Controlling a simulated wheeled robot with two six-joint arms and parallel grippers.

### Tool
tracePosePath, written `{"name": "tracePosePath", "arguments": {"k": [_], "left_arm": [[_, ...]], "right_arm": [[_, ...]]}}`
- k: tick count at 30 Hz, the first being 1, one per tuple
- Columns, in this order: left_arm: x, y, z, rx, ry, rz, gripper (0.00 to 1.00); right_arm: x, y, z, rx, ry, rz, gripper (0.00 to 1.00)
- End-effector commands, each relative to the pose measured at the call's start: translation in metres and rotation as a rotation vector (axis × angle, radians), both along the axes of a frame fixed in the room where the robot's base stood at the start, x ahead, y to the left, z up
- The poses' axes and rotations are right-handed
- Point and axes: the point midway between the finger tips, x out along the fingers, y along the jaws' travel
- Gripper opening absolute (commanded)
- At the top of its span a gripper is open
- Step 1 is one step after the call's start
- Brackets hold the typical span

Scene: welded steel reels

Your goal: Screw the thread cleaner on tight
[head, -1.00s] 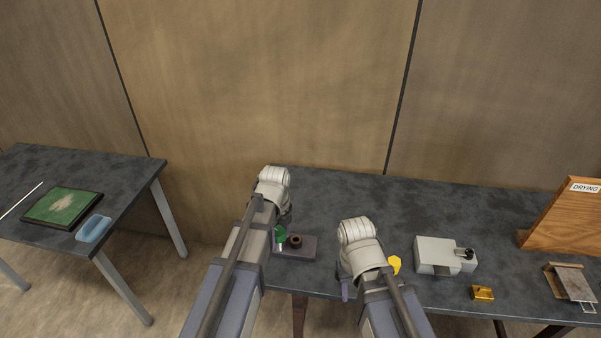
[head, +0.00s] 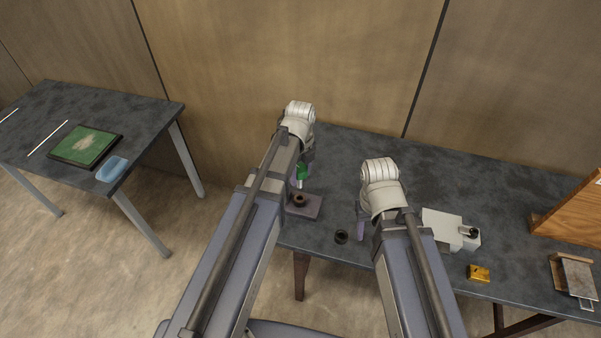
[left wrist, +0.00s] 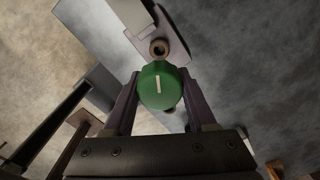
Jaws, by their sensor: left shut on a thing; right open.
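My left gripper (head: 302,167) is shut on a green knob-headed piece (head: 302,172), probably the thread cleaner, whose pale lower end points down. In the left wrist view the green knob (left wrist: 159,90) shows a white mark and sits between both fingers. A brown ring-like socket (head: 299,199) stands on a flat purple-grey block (head: 312,209) at the table edge. The green piece is above the socket; a gap seems to show between them. In the left wrist view the socket (left wrist: 159,47) appears just beyond the knob. My right gripper (head: 362,226) is open, low over the table.
A black ring (head: 342,237) lies left of my right gripper. Further right are a light grey block (head: 441,226), a brass block (head: 479,273), a metal plate piece (head: 576,277) and a wooden board (head: 572,211). A side table (head: 140,105) holds a green mat (head: 86,145) and blue tray (head: 111,170).

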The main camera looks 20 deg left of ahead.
Motion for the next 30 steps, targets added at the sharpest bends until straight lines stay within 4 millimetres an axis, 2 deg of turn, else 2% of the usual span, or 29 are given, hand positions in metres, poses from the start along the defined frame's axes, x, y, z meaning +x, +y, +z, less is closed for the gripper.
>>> {"name": "tracePosePath", "arguments": {"k": [18, 30], "left_arm": [[0.0, 0.0, -0.051, 0.0, 0.0, 0.0, 0.0], [0.0, 0.0, -0.054, 0.0, 0.0, 0.0, 0.0]], "right_arm": [[0.0, 0.0, -0.052, 0.0, 0.0, -0.001, 0.5], [0.0, 0.0, -0.054, 0.0, 0.0, -0.001, 0.5]]}}
